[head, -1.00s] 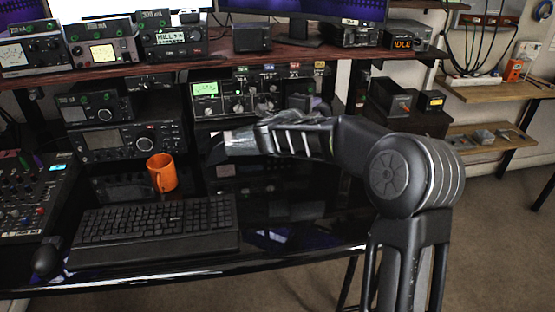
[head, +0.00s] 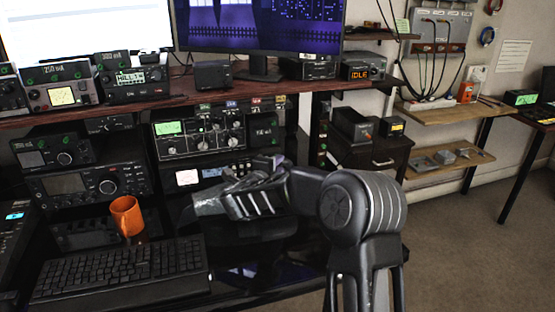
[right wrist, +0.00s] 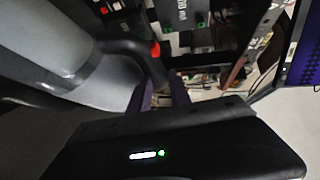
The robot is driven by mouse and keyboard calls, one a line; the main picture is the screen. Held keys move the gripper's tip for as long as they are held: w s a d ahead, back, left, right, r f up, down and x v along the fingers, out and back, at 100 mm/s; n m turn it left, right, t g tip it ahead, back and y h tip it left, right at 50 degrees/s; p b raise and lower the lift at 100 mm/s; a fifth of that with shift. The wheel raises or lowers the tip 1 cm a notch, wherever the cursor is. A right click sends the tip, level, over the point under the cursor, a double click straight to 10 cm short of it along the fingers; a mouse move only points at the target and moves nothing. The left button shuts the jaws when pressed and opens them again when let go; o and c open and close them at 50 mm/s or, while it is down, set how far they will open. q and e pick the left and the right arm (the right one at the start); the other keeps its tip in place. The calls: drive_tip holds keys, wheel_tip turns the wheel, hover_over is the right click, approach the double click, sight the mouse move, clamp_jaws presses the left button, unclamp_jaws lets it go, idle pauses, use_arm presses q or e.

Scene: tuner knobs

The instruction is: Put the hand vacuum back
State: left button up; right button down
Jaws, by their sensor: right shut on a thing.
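The hand vacuum shows as a pale, see-through grey nozzle (head: 208,203) to the left of my right gripper (head: 258,187) in the head view. My right gripper is shut on it and holds it above the dark desk. The wrist and forearm hide most of its body. In the right wrist view the vacuum's large grey body (right wrist: 75,45) fills the upper left, with a dark handle and a red button (right wrist: 155,49). My left gripper is not in view.
A keyboard (head: 120,272) and an orange mug (head: 127,216) stand on the desk left of my arm. Radio units fill the shelves behind. At the right, wooden wall shelves (head: 455,115) carry small items. The carpet (head: 470,240) in front of them is clear.

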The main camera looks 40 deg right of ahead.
drive_tip(key=shift+f, duration=0.9)
drive_tip(key=c, duration=1.2)
unclamp_jaws()
drive_tip(key=shift+f, duration=0.15)
drive_tip(key=shift+s+a, duration=0.1)
drive_tip(key=shift+a, duration=0.05)
drive_tip(key=v, duration=1.1)
drive_tip(key=shift+s+a+b, duration=0.15)
drive_tip(key=shift+a+b, duration=0.15)
drive_tip(key=shift+b, duration=0.05)
